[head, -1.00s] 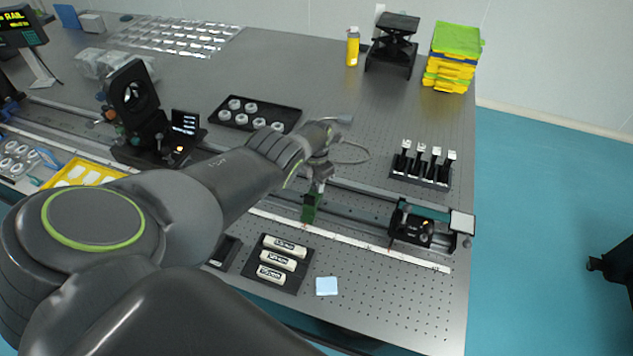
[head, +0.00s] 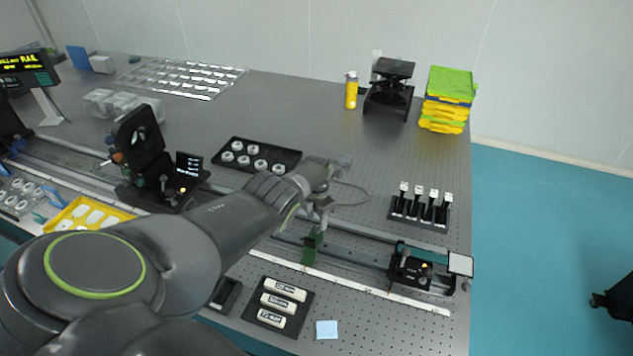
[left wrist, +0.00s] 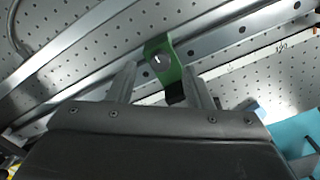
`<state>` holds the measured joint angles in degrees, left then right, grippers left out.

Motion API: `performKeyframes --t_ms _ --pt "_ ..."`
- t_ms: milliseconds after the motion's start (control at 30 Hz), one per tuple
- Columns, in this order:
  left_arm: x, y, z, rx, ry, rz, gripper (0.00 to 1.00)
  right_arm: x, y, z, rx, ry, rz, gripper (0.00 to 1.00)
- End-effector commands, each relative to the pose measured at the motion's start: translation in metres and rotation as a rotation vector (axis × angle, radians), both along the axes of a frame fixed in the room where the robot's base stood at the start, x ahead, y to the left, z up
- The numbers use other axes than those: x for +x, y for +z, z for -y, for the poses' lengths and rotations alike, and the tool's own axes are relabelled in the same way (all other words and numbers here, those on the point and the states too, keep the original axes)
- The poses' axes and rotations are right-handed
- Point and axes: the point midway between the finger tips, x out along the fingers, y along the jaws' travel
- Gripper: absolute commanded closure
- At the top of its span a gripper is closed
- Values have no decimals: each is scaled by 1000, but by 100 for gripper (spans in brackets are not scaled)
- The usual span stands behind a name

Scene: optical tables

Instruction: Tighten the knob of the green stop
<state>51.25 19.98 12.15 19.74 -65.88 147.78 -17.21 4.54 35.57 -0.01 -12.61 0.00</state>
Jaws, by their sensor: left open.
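The green stop (head: 311,248) sits on the long metal rail (head: 350,259) in the middle of the table. In the left wrist view the green stop (left wrist: 155,48) shows with a round grey knob (left wrist: 162,61) on its face. My left gripper (head: 318,208) is just above the stop in the head view. In the left wrist view the open left gripper (left wrist: 162,74) has one finger on each side of the stop, with gaps showing. Whether the fingertips reach the knob's depth is hard to tell.
A dark carriage (head: 411,268) stands on the rail to the right. A black holder with upright posts (head: 420,209) is behind it. A tray of white rings (head: 257,155) lies behind my arm, and a tray of labelled white blocks (head: 279,303) lies in front.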

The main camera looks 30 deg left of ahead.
Motion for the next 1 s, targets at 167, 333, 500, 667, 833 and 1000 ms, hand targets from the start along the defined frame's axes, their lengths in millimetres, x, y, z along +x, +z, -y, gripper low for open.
performKeyframes --t_ms 167,333,500,667,833,1000 --pt "1 6 -1 -1 0 2 54 0 -3 0 0 0 0 64" --pt "0 14 0 0 0 1 54 0 -4 0 0 0 0 64" --pt "-2 22 0 3 -1 1 54 0 -5 0 0 0 -1 64" --pt "-2 44 -1 3 -1 2 54 0 -3 0 0 0 -1 64" --pt "-1 70 -1 4 -1 4 54 0 -3 0 0 0 -1 64" --pt "-1 98 -1 4 0 4 54 0 -6 0 0 0 -1 64"
